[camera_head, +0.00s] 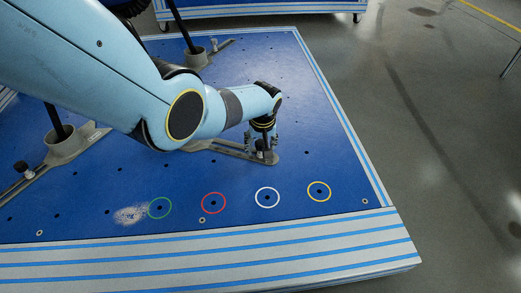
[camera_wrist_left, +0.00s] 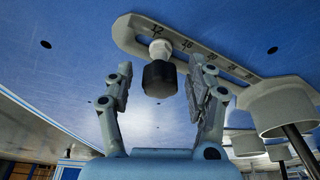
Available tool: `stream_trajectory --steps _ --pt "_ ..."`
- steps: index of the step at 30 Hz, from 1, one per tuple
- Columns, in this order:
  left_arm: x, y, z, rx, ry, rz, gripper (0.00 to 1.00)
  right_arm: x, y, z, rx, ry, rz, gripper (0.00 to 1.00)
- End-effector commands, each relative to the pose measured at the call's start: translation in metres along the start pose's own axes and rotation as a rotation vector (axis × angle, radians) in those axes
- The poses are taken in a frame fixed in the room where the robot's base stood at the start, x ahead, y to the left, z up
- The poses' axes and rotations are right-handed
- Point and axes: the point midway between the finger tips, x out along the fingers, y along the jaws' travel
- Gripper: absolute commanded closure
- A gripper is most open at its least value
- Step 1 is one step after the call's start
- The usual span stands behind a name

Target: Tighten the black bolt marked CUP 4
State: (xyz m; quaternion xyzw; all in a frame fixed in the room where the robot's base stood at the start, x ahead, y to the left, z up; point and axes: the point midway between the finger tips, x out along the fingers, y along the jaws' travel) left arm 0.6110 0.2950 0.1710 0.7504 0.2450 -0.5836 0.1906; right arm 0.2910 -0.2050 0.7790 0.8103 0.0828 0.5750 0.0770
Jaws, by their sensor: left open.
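My left gripper (camera_head: 262,145) reaches down over the outer end of a grey slotted bar (camera_head: 229,149) on the blue platform. In the left wrist view a black bolt head (camera_wrist_left: 160,78) on a pale shaft stands at the numbered end of this bar (camera_wrist_left: 140,36). The two fingers are open, one on each side of the bolt, with gaps between them and it. No CUP 4 marking is readable. My right gripper is not in view.
Other grey bars with cups (camera_head: 65,145) stand at the left and at the back (camera_head: 195,59). Green, red (camera_head: 213,203), white and yellow rings mark the blue platform (camera_head: 330,150) near its front edge. Grey floor lies to the right.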

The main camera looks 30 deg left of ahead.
Motion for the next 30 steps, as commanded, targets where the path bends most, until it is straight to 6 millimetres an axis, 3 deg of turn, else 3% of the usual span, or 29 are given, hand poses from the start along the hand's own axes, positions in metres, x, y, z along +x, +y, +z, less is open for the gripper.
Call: stream_trajectory --steps 8,18,26,30 --pt "0.000 0.000 0.000 -0.020 0.000 -0.005 0.44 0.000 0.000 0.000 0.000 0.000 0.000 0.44" --pt "0.002 0.001 0.001 -0.340 -0.001 -0.087 0.44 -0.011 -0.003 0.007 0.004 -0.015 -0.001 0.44" --pt "0.000 0.001 0.000 -0.358 0.000 -0.091 0.44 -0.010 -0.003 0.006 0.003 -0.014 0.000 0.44" --pt "0.002 0.001 0.000 -0.467 0.000 -0.119 0.44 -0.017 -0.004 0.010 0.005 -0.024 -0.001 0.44"
